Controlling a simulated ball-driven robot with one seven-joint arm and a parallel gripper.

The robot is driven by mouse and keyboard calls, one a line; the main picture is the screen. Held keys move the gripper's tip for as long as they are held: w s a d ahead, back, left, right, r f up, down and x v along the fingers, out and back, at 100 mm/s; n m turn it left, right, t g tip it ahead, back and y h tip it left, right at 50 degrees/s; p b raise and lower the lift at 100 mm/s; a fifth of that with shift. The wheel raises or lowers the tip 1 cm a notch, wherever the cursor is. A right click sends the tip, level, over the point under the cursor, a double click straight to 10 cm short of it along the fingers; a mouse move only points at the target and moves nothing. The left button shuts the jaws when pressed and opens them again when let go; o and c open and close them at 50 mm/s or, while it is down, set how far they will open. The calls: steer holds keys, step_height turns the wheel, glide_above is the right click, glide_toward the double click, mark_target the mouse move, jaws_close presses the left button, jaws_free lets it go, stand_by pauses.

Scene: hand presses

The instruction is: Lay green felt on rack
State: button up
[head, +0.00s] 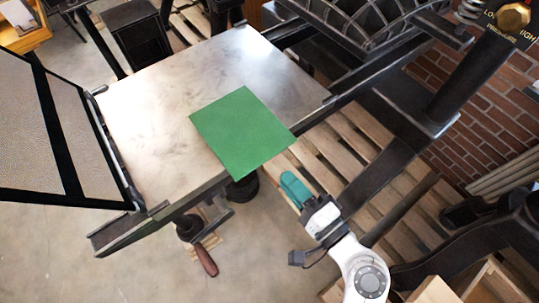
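The green felt (242,131) is a flat square sheet on the right part of the press's metal bed, and its lower and right corners reach past the bed's near edge. My gripper (295,188), with a teal tip, is below and right of the felt over the wooden slats. A gap shows between it and the felt in this view. Its fingers overlap from this angle, so whether it is open or shut is unclear. I cannot make out for certain which thing is the rack.
The bare metal bed (150,97) carries the felt. A hinged meshed frame (95,140) stands at left. Dark press beams (380,180) flank my arm at right. Wooden slats (345,150) lie below. A handle (206,262) hangs under the bed. Open floor (60,260) is at lower left.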

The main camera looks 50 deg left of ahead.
mark_target(270, 155)
steer(key=a, duration=0.7)
steer(key=shift+w+a, duration=0.2)
steer(key=shift+w, duration=0.05)
jaws_close()
step_height(270, 155, up, 3)
steer(key=shift+r+p, duration=0.1)
steer(key=shift+p, duration=1.15)
steer(key=shift+d, duration=0.1)
steer(key=d+r+p, duration=0.2)
steer(key=d, duration=0.4)
steer(key=shift+s+d+r, duration=0.3)
steer(key=shift+d+r, duration=0.1)
